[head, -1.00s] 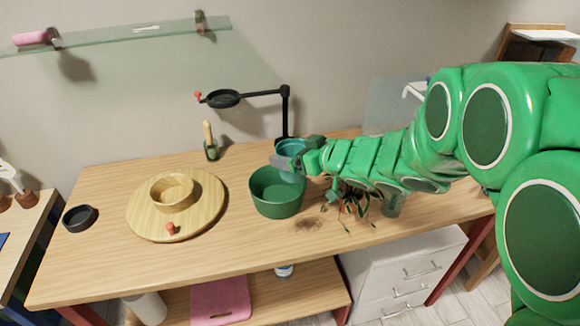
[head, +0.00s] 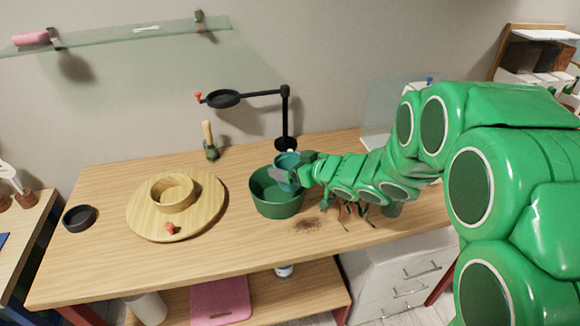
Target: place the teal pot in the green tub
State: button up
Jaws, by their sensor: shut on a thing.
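The green tub (head: 277,206) stands on the wooden table, right of the round wooden board. The teal pot (head: 287,160) is at the tub's back right, partly hidden by my gripper and by the tub. My gripper (head: 282,176) is shut on the teal pot, at the right side of the tub's opening. The pot's lower part seems to be within the tub's rim. I cannot tell whether it touches the tub's floor.
A round wooden board (head: 141,218) with a wooden ring (head: 172,193) lies to the left. A black lamp-like stand (head: 286,115) rises behind the tub. A leafy plant (head: 350,208) is under my arm. Dark crumbs (head: 307,225) lie in front. The table's front left is clear.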

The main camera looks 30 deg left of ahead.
jog(key=shift+f, duration=0.35)
jog(key=shift+f, duration=0.6)
jog(key=o, duration=0.7)
jog(key=shift+c, duration=0.2)
jog(key=shift+r, duration=0.5)
jog(key=v, duration=1.2)
jog(key=shift+r, duration=0.15)
